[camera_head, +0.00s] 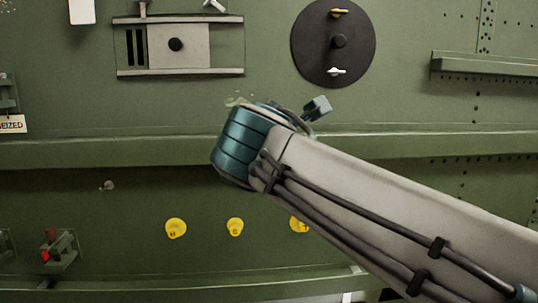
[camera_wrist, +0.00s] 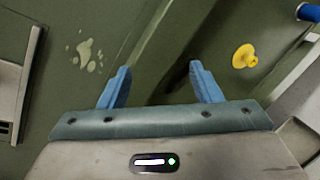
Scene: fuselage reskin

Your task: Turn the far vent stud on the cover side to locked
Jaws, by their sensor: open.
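The vent (camera_head: 180,60) is a pale panel with dark slots at its left and a dark knob (camera_head: 175,44) on its cover, held between two rails. A grey stud (camera_head: 142,7) stands above its left part and a pale winged stud (camera_head: 214,4) above its right part, cut by the top edge. Which is the far stud, and how either is set, I cannot tell. My gripper (camera_wrist: 159,67) is open and empty in the wrist view, its blue fingers apart before the green wall. In the head view my arm hides the fingers, below and right of the vent.
A green ledge (camera_head: 90,150) crosses the wall below. A pale splotch (camera_wrist: 88,55) marks the wall.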

